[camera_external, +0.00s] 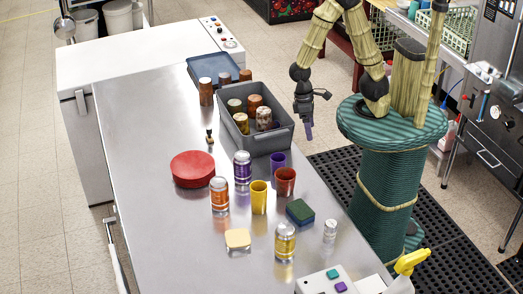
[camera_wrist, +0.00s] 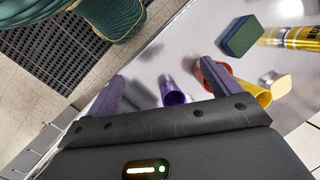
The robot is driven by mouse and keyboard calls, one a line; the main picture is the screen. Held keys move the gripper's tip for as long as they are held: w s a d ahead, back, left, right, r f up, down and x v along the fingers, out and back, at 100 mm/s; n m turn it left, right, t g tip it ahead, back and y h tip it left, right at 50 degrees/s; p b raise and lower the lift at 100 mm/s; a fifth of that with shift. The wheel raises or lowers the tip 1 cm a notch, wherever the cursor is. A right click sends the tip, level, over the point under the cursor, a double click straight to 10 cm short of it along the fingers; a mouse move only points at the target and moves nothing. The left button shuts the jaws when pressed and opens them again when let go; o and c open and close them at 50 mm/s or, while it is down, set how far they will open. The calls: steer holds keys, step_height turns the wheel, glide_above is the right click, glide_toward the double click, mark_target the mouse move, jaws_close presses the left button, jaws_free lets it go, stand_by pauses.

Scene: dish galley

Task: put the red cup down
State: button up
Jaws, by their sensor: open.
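The red cup (camera_external: 285,182) stands upright on the steel table (camera_external: 140,130), between the purple cup (camera_external: 278,160) and the yellow cup (camera_external: 259,197). My gripper (camera_external: 308,132) hangs pointing down near the table's right edge, beyond the grey bin, apart from the red cup. In the wrist view my gripper (camera_wrist: 160,71) is open, with nothing between its purple fingers. There the red cup (camera_wrist: 225,72) is partly hidden behind the right finger. The purple cup (camera_wrist: 174,97) and the yellow cup (camera_wrist: 258,95) show on either side of it.
A grey bin (camera_external: 277,142) holds several jars. A green sponge (camera_external: 300,212), a yellow can (camera_external: 285,242), an orange can (camera_external: 219,195) and a red round stack (camera_external: 193,168) stand nearby. The table's left half is mostly clear. A black mat (camera_external: 335,185) lies on the floor.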

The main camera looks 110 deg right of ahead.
step_height(320, 180, up, 6)
steer(key=w+n+t+h, duration=0.2)
steer(key=n+t+h, duration=0.1)
steer(key=n+t, duration=0.1)
steer(key=shift+d+n, duration=0.4)
steer(key=shift+n, duration=0.5)
steer(key=shift+o, duration=1.2)
steer(key=shift+w, duration=0.15)
steer(key=s+d+f+n+g+h+p, duration=0.2)
steer(key=s+d+n+g+h+p, duration=0.4)
steer(key=s+d+g+h+p, duration=0.15)
steer(key=w+d+r+n+t+h+p, duration=0.4)
steer(key=d+n+h+p, duration=0.15)
steer(key=n+h, duration=0.4)
steer(key=w+a+f+n+t+y+p, duration=0.2)
steer(key=w+n+t+y+p, duration=0.15)
steer(key=n+t, duration=0.3)
steer(key=w+a+f+n+t+y+p, duration=0.2)
steer(key=w+a+f+n+t, duration=0.1)
steer(key=w+n+t, duration=0.3)
steer(key=s+a+f+n+t+y+p, duration=0.1)
steer(key=s+a+f+n+y+p, duration=0.2)
steer(key=y, duration=0.7)
steer(key=s+a+f+n, duration=0.2)
steer(key=a+f+n, duration=0.2)
steer(key=a+f, duration=0.1)
steer(key=shift+t+p, duration=0.3)
steer(key=shift+p, duration=0.1)
